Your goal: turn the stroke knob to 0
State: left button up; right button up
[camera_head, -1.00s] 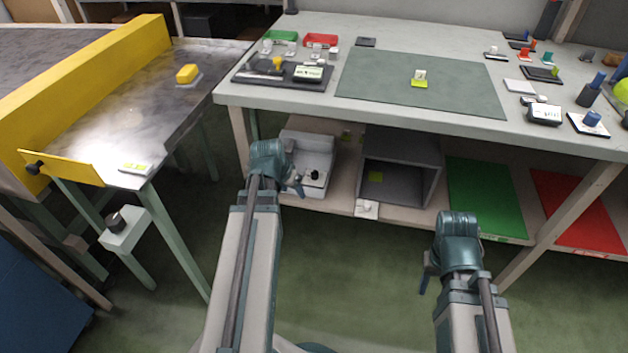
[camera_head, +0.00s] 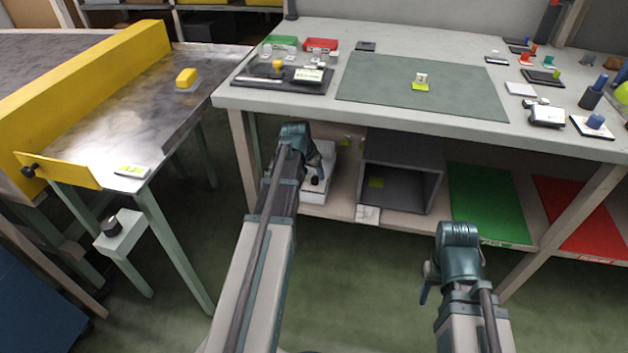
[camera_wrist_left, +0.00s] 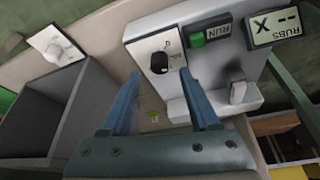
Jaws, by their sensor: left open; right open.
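A white machine (camera_wrist_left: 215,75) fills the upper middle of the left wrist view, and it shows on the lower shelf in the head view (camera_head: 315,190). A black knob (camera_wrist_left: 159,63) sits on its light dial plate; the small markings beside it are too unclear to read fully. A green RUN button (camera_wrist_left: 197,40), a RUBS display (camera_wrist_left: 275,25) and a pale lever (camera_wrist_left: 238,92) are to its right. My left gripper (camera_wrist_left: 162,95) is open, its blue fingers apart, short of the knob and empty. My right gripper (camera_head: 426,283) is open, low in front of the bench, far from the machine.
A grey open box (camera_head: 402,185) stands beside the machine, with a white knob plate (camera_head: 368,214) at its front. The workbench top (camera_head: 300,105) hangs above the shelf. Another black knob (camera_head: 110,228) is on the conveyor stand at left. Floor between is free.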

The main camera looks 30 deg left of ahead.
aim_at(315, 180)
pick_arm(q)
jog(key=shift+b+x, duration=0.9)
jog(key=shift+x, duration=0.6)
pick_arm(e)
jog(key=shift+f, duration=1.4)
pick_arm(q)
jog(key=shift+s, duration=0.1)
grip_shut()
